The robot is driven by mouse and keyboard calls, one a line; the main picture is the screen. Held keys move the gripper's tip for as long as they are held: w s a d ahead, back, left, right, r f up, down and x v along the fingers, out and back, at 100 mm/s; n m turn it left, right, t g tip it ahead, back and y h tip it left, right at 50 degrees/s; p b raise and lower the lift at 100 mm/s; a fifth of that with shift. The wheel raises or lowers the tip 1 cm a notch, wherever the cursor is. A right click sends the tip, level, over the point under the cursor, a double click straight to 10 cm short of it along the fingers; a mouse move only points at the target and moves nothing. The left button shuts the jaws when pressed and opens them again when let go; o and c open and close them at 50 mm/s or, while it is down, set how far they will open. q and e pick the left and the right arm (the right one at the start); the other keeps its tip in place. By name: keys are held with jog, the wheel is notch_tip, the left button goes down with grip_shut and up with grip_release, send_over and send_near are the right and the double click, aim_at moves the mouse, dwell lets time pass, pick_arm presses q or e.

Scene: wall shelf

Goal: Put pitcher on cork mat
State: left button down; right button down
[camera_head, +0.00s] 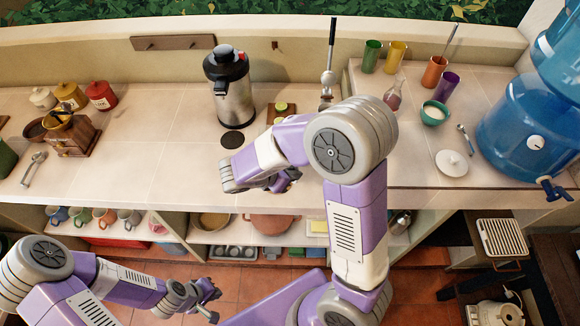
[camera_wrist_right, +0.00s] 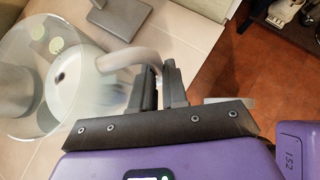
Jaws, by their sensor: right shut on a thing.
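The clear pitcher (camera_wrist_right: 108,97) shows in the right wrist view at the left, with a pale curved handle. My right gripper (camera_wrist_right: 160,88) is shut on that handle. In the head view my right gripper (camera_head: 284,182) is over the counter's front part, and the arm hides most or all of the pitcher. A dark round disc (camera_head: 231,139) lies in front of the steel dispenser; I cannot tell whether it is the cork mat. My left gripper (camera_head: 208,302) is low at the bottom left, empty, in front of the shelves; its opening is unclear.
The steel dispenser (camera_head: 232,90) stands behind the disc. A brown board (camera_head: 272,114) with green pieces and a lever tool (camera_head: 328,75) stand right of it. Cups and a blue water bottle (camera_head: 527,125) fill the right. The counter left of the dispenser has bare room.

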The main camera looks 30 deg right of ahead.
notch_tip(320, 180, down, 4)
jog(key=shift+b, duration=0.35)
jog(key=c, duration=1.6)
grip_release()
jog(key=shift+f, duration=0.2)
jog(key=o, duration=0.5)
jog(key=shift+c, duration=0.2)
